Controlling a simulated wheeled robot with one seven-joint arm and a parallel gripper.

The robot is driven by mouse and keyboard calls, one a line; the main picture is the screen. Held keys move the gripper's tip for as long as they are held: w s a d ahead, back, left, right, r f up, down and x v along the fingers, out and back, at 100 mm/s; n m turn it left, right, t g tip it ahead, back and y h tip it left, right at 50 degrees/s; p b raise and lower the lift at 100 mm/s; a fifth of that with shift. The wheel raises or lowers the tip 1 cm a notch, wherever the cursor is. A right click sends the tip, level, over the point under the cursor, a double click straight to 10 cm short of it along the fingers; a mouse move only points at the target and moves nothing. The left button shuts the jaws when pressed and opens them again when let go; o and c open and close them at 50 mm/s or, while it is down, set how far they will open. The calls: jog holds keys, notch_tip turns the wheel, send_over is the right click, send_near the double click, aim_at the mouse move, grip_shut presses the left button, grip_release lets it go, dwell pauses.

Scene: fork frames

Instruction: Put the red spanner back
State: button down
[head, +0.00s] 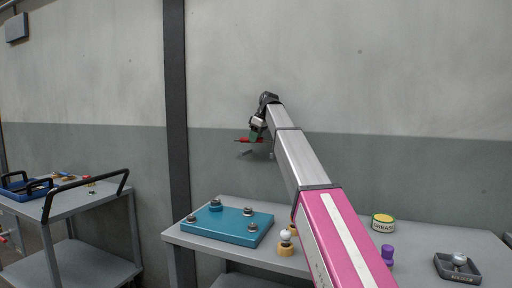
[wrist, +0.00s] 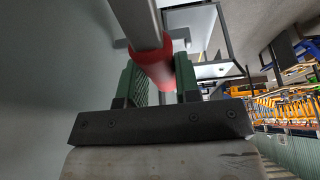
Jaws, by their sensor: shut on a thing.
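The red spanner (head: 245,140) is in my gripper (head: 257,136), held up in the air in front of the wall, above and behind the blue block on the table. In the wrist view, the red part of the spanner (wrist: 153,66) lies between the two green finger pads of my gripper (wrist: 155,80), with a grey metal shaft running up out of the picture. The gripper is shut on it. In the head view the spanner is small and its far end is hard to make out. I cannot tell which place it belongs to.
A grey table (head: 228,204) carries a blue block (head: 227,225) with several knobs, a grease tin (head: 383,222), a purple piece (head: 387,252) and a dark tray (head: 457,268). A grey cart (head: 90,203) at left holds a blue tray (head: 14,190). A dark post (head: 177,110) stands between them.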

jog(key=shift+w+d+f, duration=0.1)
jog(key=shift+d+f, duration=0.15)
jog(key=shift+f, duration=1.7)
jog(key=c, duration=0.8)
grip_release()
jog(key=shift+f, duration=0.15)
